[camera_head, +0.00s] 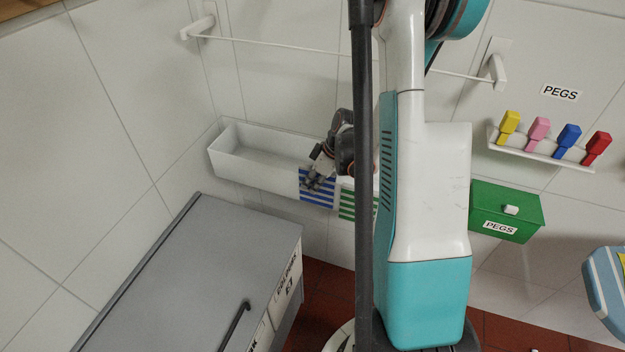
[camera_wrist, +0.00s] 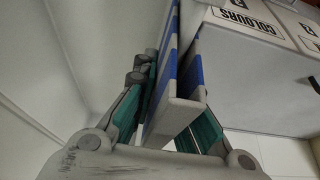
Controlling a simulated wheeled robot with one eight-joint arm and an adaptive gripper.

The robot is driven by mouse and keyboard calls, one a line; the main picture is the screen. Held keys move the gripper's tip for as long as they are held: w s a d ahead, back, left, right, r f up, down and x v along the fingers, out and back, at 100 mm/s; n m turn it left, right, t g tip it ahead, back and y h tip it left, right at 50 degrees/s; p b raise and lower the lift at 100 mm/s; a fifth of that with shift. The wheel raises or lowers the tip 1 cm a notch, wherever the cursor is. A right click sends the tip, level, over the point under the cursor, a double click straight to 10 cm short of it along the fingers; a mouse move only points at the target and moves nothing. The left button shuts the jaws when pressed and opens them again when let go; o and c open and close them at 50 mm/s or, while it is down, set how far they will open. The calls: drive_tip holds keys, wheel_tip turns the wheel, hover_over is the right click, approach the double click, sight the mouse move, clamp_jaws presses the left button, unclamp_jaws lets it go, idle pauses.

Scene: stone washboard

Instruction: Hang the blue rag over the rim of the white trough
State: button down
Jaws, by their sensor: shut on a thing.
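The white trough (camera_head: 250,174) is fixed to the tiled wall, left of my arm in the head view. The blue-and-white striped rag (camera_head: 318,194) lies against its front face near the rim. My gripper (camera_head: 316,179) is at the rag's upper part, by the rim. In the wrist view, the teal fingers of my gripper (camera_wrist: 172,122) stand on either side of the folded rag (camera_wrist: 194,72), shut on it. The rag shows two blue-striped layers joined by a pale fold. Whether the rim lies between these layers, I cannot tell.
A green striped rag (camera_head: 349,204) hangs on the trough front just right of the blue one, partly behind my arm. A grey lidded "COLOURS" box (camera_head: 205,265) stands in front. A thin line (camera_head: 290,45) spans above. A green PEGS box (camera_head: 512,206) is right.

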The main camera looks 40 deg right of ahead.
drive_tip(key=shift+f, duration=1.6)
drive_tip(key=c, duration=1.5)
unclamp_jaws()
drive_tip(key=shift+c, duration=0.2)
drive_tip(key=v, duration=1.2)
